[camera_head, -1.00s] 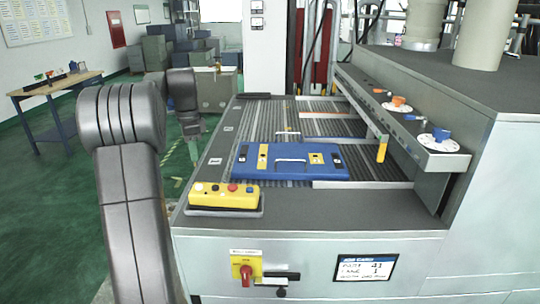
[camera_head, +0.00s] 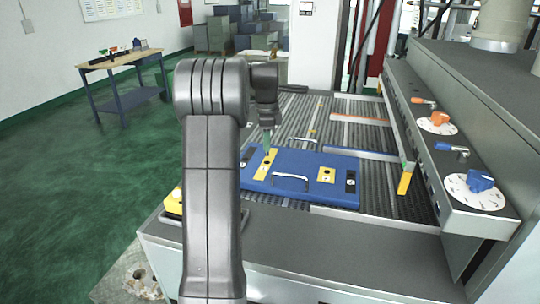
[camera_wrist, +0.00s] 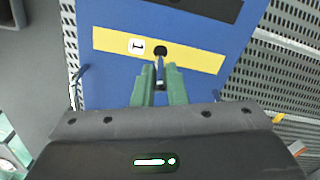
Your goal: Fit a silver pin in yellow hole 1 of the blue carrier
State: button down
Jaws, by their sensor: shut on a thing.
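The blue carrier (camera_head: 310,172) lies flat on the slatted bed, with a yellow plate near each end. The left plate (camera_head: 262,163) also shows in the wrist view (camera_wrist: 115,41), where it bears a label "1" and a dark round hole (camera_wrist: 161,50). My gripper (camera_wrist: 160,84) has green fingers, shut on a slim silver pin (camera_wrist: 160,67). The pin's far end shows just below the hole in that picture. I cannot tell its height above the plate. In the head view my gripper (camera_head: 267,146) points down over the left yellow plate; the pin is too small to make out there.
A grey ledge with dials (camera_head: 473,190) runs along the right side. My arm hides most of the yellow button box (camera_head: 174,202).

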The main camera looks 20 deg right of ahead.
aim_at(267, 154)
jog(key=shift+d+f+p, duration=0.1)
jog(key=shift+f+p, duration=0.2)
jog(key=shift+f, duration=2)
jog(key=shift+f, duration=0.15)
jog(key=c, duration=1.5)
grip_release()
notch_tip(267, 154, up, 12)
jog(key=shift+r+b, duration=0.15)
jog(key=shift+b, duration=0.25)
